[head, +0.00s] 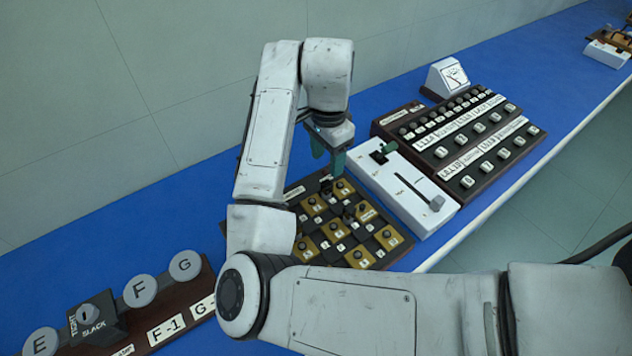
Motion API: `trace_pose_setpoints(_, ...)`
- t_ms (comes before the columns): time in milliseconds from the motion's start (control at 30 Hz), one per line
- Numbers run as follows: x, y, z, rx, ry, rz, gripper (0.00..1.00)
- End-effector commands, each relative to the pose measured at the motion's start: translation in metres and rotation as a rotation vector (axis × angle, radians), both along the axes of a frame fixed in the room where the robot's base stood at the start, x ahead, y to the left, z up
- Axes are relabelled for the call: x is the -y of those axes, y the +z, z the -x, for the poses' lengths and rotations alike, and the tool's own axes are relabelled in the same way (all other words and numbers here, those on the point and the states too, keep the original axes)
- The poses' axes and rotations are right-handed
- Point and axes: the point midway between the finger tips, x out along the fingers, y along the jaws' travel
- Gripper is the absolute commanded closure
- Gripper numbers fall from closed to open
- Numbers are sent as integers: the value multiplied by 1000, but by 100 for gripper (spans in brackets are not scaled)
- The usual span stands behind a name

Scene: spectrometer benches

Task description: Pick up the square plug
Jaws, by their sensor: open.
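My gripper (328,158) is open, with its teal fingers pointing down above the far edge of a checkered board (292,194) of gold and black squares. Several small dark plugs or knobs stand on the board. One dark plug (326,187) stands just below and beside the fingertips. I cannot tell from this view whether it is the square plug, or whether a finger touches it. Nothing shows between the fingers. My arm hides the board's near left part.
A white panel (425,218) with a slider and green-topped switch stands close right of the board. Beyond it are a dark button panel (462,190) and a white meter (447,78). A lettered dial board (185,310) lies at lower left. Blue bench (130,215) is clear at left.

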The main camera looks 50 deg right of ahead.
Motion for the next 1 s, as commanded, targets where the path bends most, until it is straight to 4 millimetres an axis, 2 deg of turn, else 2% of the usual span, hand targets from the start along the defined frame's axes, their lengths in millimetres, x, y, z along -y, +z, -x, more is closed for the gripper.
trace_pose_setpoints(133,-10,-5,-1,-15,-29,-41,45)
trace_pose_setpoints(267,-9,-23,0,-19,-28,-41,45)
trace_pose_setpoints(433,-8,-46,-1,-16,-27,-41,45)
trace_pose_setpoints(667,-6,-61,-1,-16,-29,-40,45)
trace_pose_setpoints(867,5,-86,0,-15,-29,-41,45)
trace_pose_setpoints(1000,4,-104,0,-16,-27,-40,45)
